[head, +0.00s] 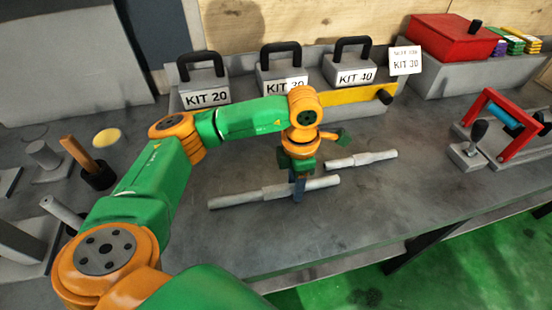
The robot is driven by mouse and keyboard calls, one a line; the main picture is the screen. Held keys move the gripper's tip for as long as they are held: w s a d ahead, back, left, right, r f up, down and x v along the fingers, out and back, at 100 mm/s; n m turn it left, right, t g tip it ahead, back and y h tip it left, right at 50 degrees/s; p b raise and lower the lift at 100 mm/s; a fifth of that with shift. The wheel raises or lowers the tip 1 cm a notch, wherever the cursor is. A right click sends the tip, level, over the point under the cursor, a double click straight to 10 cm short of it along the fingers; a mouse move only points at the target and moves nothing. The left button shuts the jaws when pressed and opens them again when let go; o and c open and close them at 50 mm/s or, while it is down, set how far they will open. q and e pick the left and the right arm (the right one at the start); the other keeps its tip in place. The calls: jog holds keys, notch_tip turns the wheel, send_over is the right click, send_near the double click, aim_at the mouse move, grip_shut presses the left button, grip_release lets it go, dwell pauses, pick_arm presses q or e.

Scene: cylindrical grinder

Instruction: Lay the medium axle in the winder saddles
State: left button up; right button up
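Two grey stepped axles lie on the bench: a longer one (240,198) in the middle and a shorter one (362,158) behind it to the right. I cannot tell for certain which is the medium axle. My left gripper (298,190) points down at the longer axle, its dark fingers at the axle's middle. The wrist hides part of this, so whether the fingers are closed on it is unclear. A red frame (487,98) with a blue bar across it stands at the right; it may be the winder, and its saddles are not clear. My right gripper is out of view.
Grey weights labelled KIT 20 (204,84), KIT 30 (268,72) and KIT 40 (350,67) stand along the back. A yellow bar (350,95) is in front of them. A black-knobbed block (468,155) is by the red frame. Bench between axles and frame is clear.

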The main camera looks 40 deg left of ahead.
pick_arm(q)
grip_shut()
jog(key=shift+r, duration=0.1)
dwell(1.1)
